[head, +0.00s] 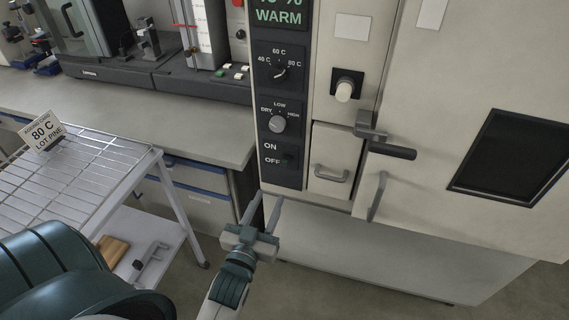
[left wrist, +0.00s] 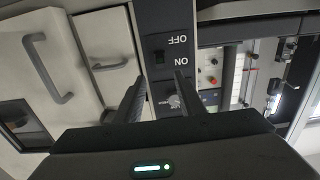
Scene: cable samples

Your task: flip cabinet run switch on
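The cabinet (head: 440,215) fills the right of the head view. Its dark control panel (head: 265,140) carries the run switch (head: 289,161), a small dark rocker beside the ON and OFF labels. The rocker also shows in the left wrist view (left wrist: 158,56), upside down, above the fingertips. Which way it is tipped is too small to tell. My left gripper (head: 266,199) is open and empty, with its fingers pointing at the cabinet just below the panel. In the left wrist view its fingers (left wrist: 160,80) stand apart on either side of the panel. My right gripper is not in view.
A humidity dial (head: 278,124) and a temperature dial (head: 281,73) sit above the switch. A small drawer (head: 330,160) with a handle and the door handle (head: 390,150) stick out to the right. A wire rack cart (head: 75,185) stands at left.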

